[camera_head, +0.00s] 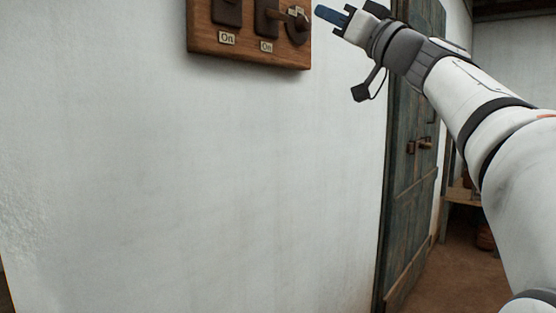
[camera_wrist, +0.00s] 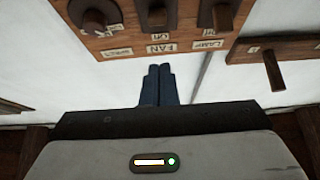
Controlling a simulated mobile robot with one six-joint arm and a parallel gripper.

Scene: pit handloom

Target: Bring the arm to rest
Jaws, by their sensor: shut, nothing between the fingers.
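My gripper (camera_head: 318,12) is at the top of the head view, just right of a wooden switch board (camera_head: 245,50) on the white wall. Its dark blue fingers lie together, shut and empty; they also show in the wrist view (camera_wrist: 159,68). The arm stretches up and left from the right edge. In the wrist view the fingertips appear just below the board's edge (camera_wrist: 130,48), near the FAN label (camera_wrist: 161,48). A gap to the board seems to show, but its depth is hard to tell.
The board carries two dark switches with "On" labels (camera_head: 227,38) and a round knob (camera_head: 298,28). A second wooden board with a peg (camera_wrist: 274,70) is at right in the wrist view. A dark door (camera_head: 408,190) with a handle (camera_head: 425,144) stands behind my arm. The lower wall is clear.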

